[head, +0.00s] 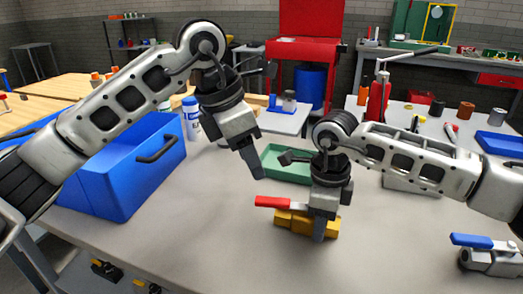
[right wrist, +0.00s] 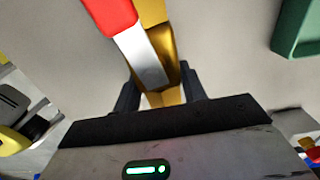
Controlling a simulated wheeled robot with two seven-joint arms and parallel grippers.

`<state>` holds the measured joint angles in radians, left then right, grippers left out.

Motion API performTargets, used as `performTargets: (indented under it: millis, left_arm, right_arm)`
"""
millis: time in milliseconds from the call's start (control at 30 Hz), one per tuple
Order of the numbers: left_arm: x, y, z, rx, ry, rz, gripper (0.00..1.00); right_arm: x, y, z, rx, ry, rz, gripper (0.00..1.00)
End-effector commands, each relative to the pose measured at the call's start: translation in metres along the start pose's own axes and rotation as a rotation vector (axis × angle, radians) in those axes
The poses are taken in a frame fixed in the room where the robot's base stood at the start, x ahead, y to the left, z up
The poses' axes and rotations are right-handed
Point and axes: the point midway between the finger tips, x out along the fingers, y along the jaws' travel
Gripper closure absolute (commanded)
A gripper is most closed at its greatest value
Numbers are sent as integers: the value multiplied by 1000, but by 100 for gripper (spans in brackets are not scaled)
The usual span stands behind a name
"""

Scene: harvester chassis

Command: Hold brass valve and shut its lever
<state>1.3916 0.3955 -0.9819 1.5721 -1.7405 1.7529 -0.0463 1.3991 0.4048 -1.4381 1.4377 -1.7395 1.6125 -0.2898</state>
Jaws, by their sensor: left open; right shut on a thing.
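The brass valve (head: 294,223) lies on the grey table in the front middle of the head view. Its red lever (head: 272,202) points left, roughly along the valve body. My right gripper (head: 319,232) is shut on the brass valve from above, at its right part. In the right wrist view the brass body (right wrist: 160,45) runs between the two dark fingers (right wrist: 158,92), with the red lever grip (right wrist: 108,14) and its silver shank beside it. My left gripper (head: 256,172) is open and empty, above the table, up and left of the lever.
A second valve with a blue lever (head: 485,242) lies at the right front edge. A green tray (head: 285,165) is behind the grippers. A blue toolbox (head: 125,175) stands at the left. The table in front of the brass valve is clear.

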Motion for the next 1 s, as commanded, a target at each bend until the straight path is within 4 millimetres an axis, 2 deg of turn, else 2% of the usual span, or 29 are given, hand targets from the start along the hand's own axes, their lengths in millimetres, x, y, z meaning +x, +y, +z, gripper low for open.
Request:
performTargets:
  millis: [200, 467, 667, 1000]
  left_arm:
    - [-12, 14, 7, 297, -20, -117, 55]
    - [-15, 19, 11, 477, -60, -177, 55]
    - [9, 14, 11, 484, -61, -182, 55]
    - [71, 2, 12, 482, -61, -181, 55]
  right_arm:
    - [-2, -1, 0, 0, -3, -2, 99]
    - [-2, 0, 1, 0, -3, -2, 99]
    - [-2, 0, 1, 0, -3, -2, 99]
    - [-2, 0, 1, 0, -3, -2, 99]
